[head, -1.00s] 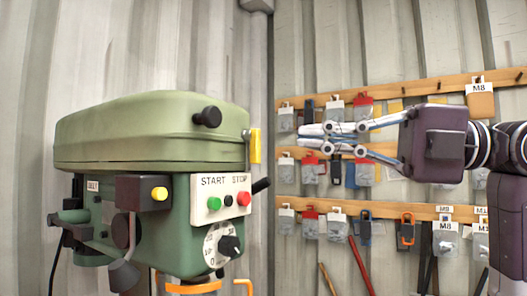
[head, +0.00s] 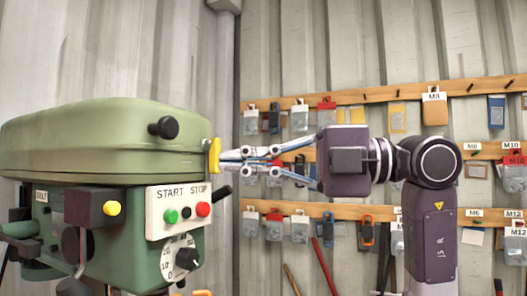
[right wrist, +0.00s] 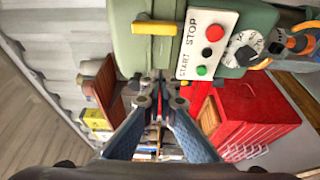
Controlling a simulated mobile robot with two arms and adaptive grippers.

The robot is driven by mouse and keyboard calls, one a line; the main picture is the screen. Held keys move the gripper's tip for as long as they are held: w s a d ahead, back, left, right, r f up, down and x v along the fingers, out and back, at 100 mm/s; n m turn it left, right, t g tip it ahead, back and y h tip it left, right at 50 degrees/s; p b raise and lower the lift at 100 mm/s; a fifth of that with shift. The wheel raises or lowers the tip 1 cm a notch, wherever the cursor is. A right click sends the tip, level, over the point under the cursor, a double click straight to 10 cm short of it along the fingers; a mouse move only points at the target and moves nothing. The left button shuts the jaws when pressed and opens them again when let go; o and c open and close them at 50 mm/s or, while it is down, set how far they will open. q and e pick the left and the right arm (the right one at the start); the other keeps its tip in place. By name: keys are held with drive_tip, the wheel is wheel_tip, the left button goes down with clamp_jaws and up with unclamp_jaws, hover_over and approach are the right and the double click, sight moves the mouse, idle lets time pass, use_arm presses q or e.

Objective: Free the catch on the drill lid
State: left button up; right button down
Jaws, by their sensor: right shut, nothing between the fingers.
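The green drill lid (head: 100,135) sits down on the green drill head (head: 110,235) at the left of the head view. Its yellow catch (head: 214,155) stands upright at the lid's right end; the catch also shows in the right wrist view (right wrist: 154,27). My right gripper (head: 228,162) is shut and empty. Its fingertips point left, close beside the catch in the head view; I cannot tell whether they touch it. In the right wrist view the shut fingertips (right wrist: 160,78) appear below the catch, offset from it. My left gripper is not in view.
A white START/STOP panel (head: 179,192) and a black handle (head: 222,193) lie just below the catch. A black knob (head: 162,128) sticks out of the lid. Hanging packets line wooden rails (head: 440,88) on the wall behind. A red cabinet (right wrist: 250,115) shows in the wrist view.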

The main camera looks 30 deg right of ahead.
sight(215, 156)
drive_tip(key=x, duration=0.2)
drive_tip(key=p+x, duration=0.1)
drive_tip(key=x, duration=0.1)
drive_tip(key=shift+a+r, duration=0.15)
drive_tip(key=shift+r, duration=0.05)
drive_tip(key=w+d+p, duration=0.2)
drive_tip(key=shift+w+d+f, duration=0.15)
drive_tip(key=shift+w+d, duration=0.1)
drive_tip(key=shift+d, duration=0.15)
drive_tip(key=shift+w+d, duration=0.1)
drive_tip(key=shift+d, duration=0.15)
drive_tip(key=shift+a+f, duration=0.1)
drive_tip(key=shift+a, duration=0.15)
